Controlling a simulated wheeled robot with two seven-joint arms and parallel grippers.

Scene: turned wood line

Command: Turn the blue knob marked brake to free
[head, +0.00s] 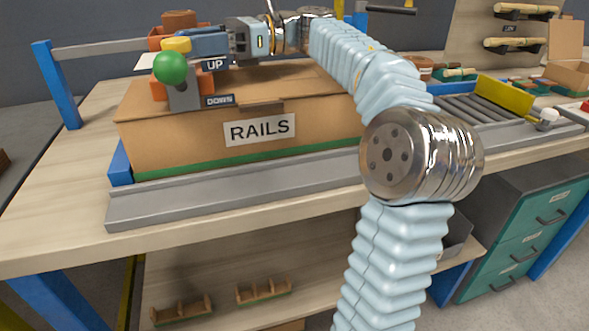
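No blue knob and no "brake" or "free" marking can be made out in the head view. My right arm comes up from the bottom, right of centre, and bends left over the bench. My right gripper (197,43) is at the upper left, above the box and just behind a lever with a green ball (170,68). Its fingertips are small and crowded by yellow and orange parts, so I cannot tell whether it is open or shut. My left gripper is not in view.
A cardboard box marked RAILS (150,135) stands on the wooden bench (45,205), behind a grey rail (240,190). Signs UP (215,65) and DOWN (219,100) are beside the lever. A roller conveyor (478,108) is at right, above teal drawers (520,240). The bench's left end is clear.

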